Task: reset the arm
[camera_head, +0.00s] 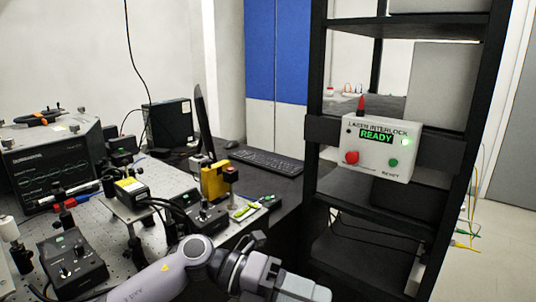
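My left arm comes in from the lower left and reaches right along the bottom edge. Its gripper end (300,288) is a pale grey block cut off by the bottom edge. I cannot make out its fingers or whether they are open. It is below and left of the laser interlock box, apart from it. The white laser interlock box (372,170) hangs on the black rack. Its display (376,137) reads READY in green, and a green light (406,142) glows. It has a red button (351,158) and a green RESET button (393,163). My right gripper is not in view.
The perforated optical bench (105,221) at left carries a spectrometer (58,160), control boxes and cables. A yellow-sided mount (212,181) stands near the arm. A keyboard (266,160) and monitor (203,120) are behind. The black rack (318,100) stands at right.

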